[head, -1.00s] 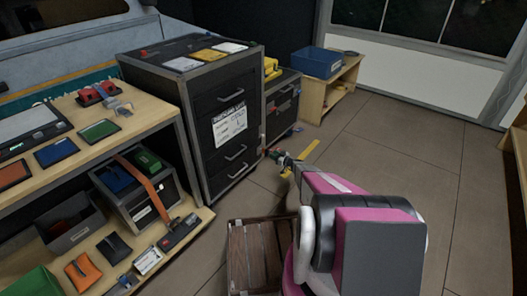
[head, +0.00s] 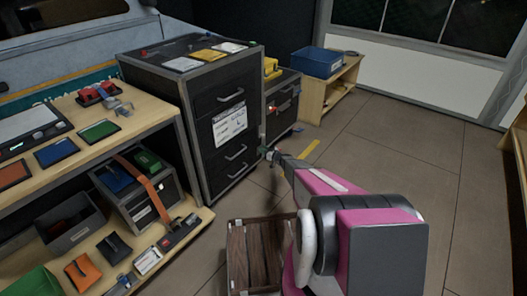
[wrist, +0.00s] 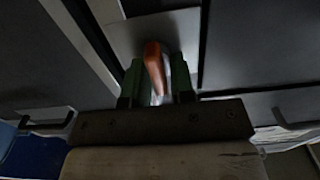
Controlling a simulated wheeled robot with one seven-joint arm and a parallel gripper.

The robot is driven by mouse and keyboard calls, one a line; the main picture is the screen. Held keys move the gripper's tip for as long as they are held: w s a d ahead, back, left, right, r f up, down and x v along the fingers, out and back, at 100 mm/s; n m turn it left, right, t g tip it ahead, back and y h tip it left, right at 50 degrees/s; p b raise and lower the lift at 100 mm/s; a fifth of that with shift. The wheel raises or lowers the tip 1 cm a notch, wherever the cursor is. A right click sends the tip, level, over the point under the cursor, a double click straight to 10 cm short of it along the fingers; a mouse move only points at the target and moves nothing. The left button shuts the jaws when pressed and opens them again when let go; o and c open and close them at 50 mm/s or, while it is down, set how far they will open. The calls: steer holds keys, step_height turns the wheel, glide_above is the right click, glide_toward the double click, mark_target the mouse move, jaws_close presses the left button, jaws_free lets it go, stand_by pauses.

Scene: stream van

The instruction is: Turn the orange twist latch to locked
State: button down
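The orange twist latch (wrist: 154,66) shows in the wrist view as a narrow lever in front of a light grey plate (wrist: 150,35) on a dark panel. My gripper (wrist: 158,80) has its two green fingers on either side of the lever. The left finger is very close to it, and a pale gap shows on the right, so the fingers look open around it. In the head view my gripper (head: 267,152) is at the right edge of the dark drawer cabinet (head: 207,120); the latch cannot be made out there.
A smaller dark case (head: 281,103) stands behind the cabinet. A wooden shelf unit (head: 150,110) with several devices is at left. A wooden crate (head: 236,258) sits on the floor beside my arm. A blue bin (head: 318,62) is at the back. The floor at right is clear.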

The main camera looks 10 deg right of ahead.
steer(key=shift+m, duration=0.4)
steer(key=m, duration=0.3)
steer(key=shift+w+d+m, duration=0.15)
steer(key=shift+m, duration=0.25)
steer(key=m, duration=0.8)
steer(key=f+m, duration=0.1)
steer(key=m, duration=0.4)
steer(key=shift+w+d, duration=0.25)
steer(key=shift+d, duration=0.05)
steer(key=shift+f+m, duration=0.1)
steer(key=shift+m, duration=0.2)
steer(key=c, duration=1.2)
jaws_free()
